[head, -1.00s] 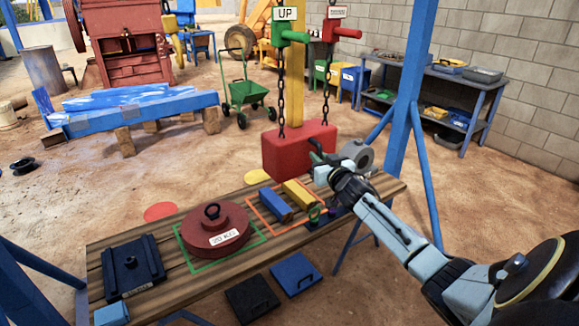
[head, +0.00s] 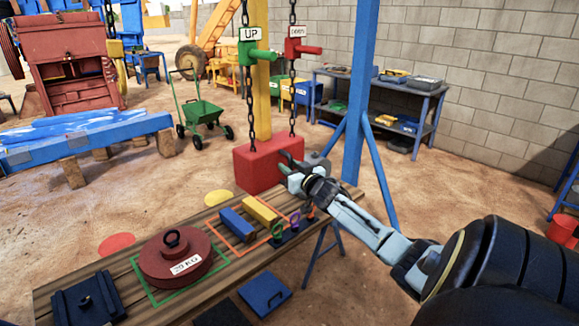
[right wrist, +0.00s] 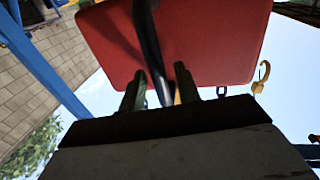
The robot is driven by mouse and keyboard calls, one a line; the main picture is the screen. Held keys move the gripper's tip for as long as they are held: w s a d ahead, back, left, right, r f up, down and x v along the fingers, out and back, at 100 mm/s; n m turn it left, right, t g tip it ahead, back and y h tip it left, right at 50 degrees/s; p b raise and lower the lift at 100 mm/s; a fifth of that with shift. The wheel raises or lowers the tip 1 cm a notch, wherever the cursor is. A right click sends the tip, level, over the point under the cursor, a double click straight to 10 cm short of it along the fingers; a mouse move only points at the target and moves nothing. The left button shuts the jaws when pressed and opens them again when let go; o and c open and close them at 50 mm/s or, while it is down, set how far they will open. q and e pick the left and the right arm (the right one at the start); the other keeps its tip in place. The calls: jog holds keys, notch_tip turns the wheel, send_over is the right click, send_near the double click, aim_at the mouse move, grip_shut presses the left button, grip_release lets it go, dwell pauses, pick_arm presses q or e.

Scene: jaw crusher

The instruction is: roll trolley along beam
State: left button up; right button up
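No trolley or overhead beam can be made out for sure. A red box (head: 268,163) stands below two chains that come down past a green UP handle (head: 257,57) and a red handle (head: 303,48). My right gripper (head: 286,167) is in front of the box's right part. In the right wrist view a dark bar (right wrist: 150,45) runs between the two fingers (right wrist: 160,85), with the red box (right wrist: 215,40) behind it. Whether the fingers press on the bar is unclear. My left gripper is out of view.
A wooden bench holds a red 20 KG weight (head: 175,257), a blue block (head: 238,224) and a yellow block (head: 259,210). A blue post (head: 357,90) stands behind my right arm. A green cart (head: 203,112) is on the sand. A yellow hook (right wrist: 261,76) shows in the right wrist view.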

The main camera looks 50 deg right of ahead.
jog(key=p+v, duration=0.1)
jog(key=v, duration=1.2)
jog(key=shift+s, duration=0.2)
